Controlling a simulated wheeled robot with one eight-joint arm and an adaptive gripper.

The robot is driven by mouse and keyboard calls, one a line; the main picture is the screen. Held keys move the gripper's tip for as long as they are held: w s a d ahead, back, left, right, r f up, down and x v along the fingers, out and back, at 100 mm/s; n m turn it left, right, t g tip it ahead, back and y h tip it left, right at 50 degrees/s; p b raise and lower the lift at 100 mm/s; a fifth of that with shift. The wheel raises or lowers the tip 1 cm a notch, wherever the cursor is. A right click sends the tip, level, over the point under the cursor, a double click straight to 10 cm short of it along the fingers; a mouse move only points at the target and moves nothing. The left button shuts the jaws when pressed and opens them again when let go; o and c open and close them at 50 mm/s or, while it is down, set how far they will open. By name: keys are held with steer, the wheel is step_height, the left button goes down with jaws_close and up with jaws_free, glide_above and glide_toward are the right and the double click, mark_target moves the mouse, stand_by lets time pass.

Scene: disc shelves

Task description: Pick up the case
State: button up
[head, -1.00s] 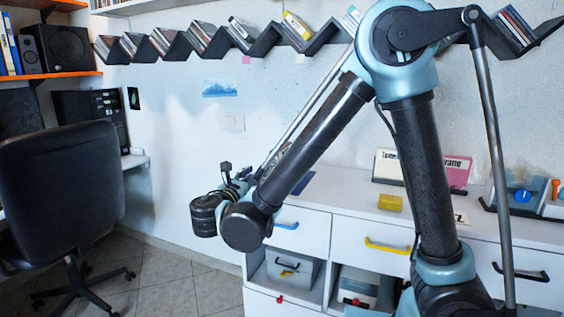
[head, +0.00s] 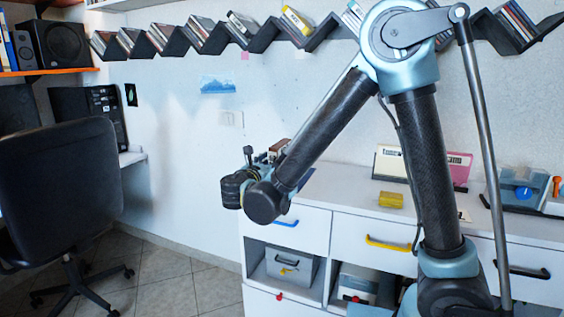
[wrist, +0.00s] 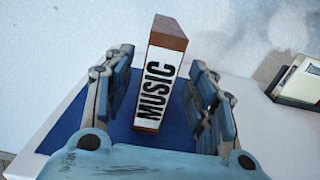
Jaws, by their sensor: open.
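The case (wrist: 158,85) stands upright in the wrist view, a narrow brown box with a white label reading MUSIC. It stands on a dark blue mat (wrist: 65,135) on the white cabinet top. My gripper (wrist: 160,62) is open, with one blue finger on each side of the case and a visible gap on both sides. In the head view a brown piece that looks like the case's top (head: 279,147) shows beside my wrist. My arm hides most of it there.
The white cabinet top (head: 340,200) also carries a yellow block (head: 390,200) and a card holder (head: 388,162). Zigzag disc shelves (head: 262,38) run along the wall above. A black chair (head: 62,180) stands at left. The wrist view shows a holder (wrist: 300,82) at right.

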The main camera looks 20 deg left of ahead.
steer(key=shift+w+d+f, duration=0.1)
steer(key=shift+w+f, duration=0.15)
steer(key=shift+w, duration=1.1)
steer(key=shift+w+d+f, duration=0.1)
steer(key=shift+w+f, duration=0.1)
steer(key=shift+w, duration=1.15)
steer(key=shift+a, duration=0.1)
jaws_close()
